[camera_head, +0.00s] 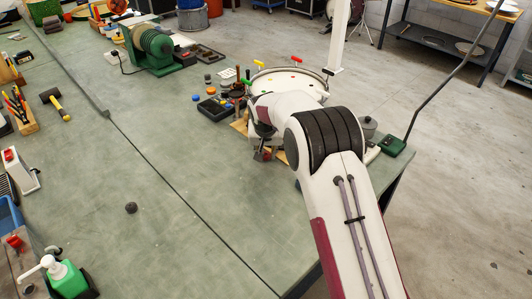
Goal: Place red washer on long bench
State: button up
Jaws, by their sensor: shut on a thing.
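The long bench (180,165) has a worn green top with a dark seam running along it. My gripper (262,153) is at the near side of the drum (305,86), low over the bench top, pointing down. It is small and dark in this view and partly behind my white arm. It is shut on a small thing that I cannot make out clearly. I cannot pick out the red washer with certainty.
A black parts tray (214,107) and loose small pieces crowd the area left of the drum. A green coil machine (154,50) stands farther back. A dark knob (130,208) lies alone at the left. A green pump bottle (64,274) is at front left. The middle is clear.

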jog(key=shift+f, duration=0.1)
jog(key=o, duration=0.3)
jog(key=shift+o, duration=0.2)
jog(key=v, duration=1.2)
dwell(0.4)
jog(key=shift+s, duration=0.1)
dwell(0.4)
